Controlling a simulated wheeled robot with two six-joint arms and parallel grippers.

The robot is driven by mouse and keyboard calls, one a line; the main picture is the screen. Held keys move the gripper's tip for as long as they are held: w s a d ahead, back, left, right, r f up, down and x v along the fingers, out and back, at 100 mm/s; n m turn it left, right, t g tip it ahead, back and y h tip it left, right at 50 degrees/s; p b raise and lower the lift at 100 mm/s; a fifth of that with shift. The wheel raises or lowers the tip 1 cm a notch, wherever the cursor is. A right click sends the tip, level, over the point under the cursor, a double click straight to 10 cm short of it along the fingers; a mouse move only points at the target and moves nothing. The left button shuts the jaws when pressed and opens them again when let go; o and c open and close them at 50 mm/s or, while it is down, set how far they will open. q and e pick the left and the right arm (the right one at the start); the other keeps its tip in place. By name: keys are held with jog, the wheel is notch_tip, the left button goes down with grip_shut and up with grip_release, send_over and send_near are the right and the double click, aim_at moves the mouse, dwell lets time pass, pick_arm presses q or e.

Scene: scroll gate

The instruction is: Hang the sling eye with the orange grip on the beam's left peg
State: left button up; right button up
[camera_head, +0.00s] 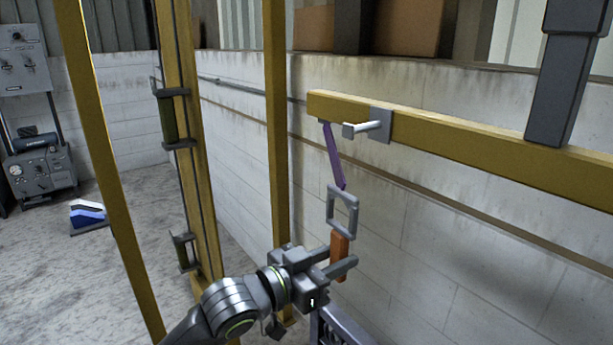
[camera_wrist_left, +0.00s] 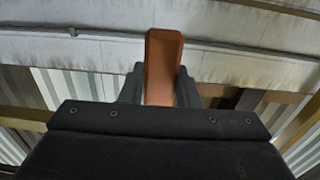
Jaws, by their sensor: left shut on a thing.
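The sling eye (camera_head: 331,212) is a grey rectangular ring on a purple strap (camera_head: 335,155), with an orange grip (camera_head: 338,262) below it. My left gripper (camera_head: 343,266) is shut on the orange grip, which also stands between the fingers in the left wrist view (camera_wrist_left: 162,70). The ring is upright, below and a little left of the left peg (camera_head: 366,128) and apart from it. The peg is a pale rod with a raised end, on a grey plate near the left end of the yellow beam (camera_head: 460,137). The strap runs up to the beam's underside. My right gripper is not in view.
Yellow posts (camera_head: 276,120) stand left of the beam, one carrying green cylinders (camera_head: 167,118). A grey block-like hanger (camera_head: 562,85) rises from the beam at right. A pale block wall (camera_head: 420,225) is behind. A grey slatted thing (camera_head: 340,328) is below the gripper.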

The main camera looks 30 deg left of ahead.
pick_arm(q)
jog(key=s+a+r+m+g+h+p, duration=0.1)
jog(key=s+r+m+h+p, duration=0.1)
jog(key=r, duration=0.4)
jog(key=s+a+r+m+g+h+p, duration=0.1)
jog(key=s+r+m+g+h+p, duration=0.1)
jog(key=r+p, duration=0.4)
jog(key=shift+s+a+r+g+h+p, duration=0.15)
jog(key=shift+s+r+g+h+p, duration=0.3)
jog(key=shift+h, duration=0.45)
jog(key=shift+r, duration=0.1)
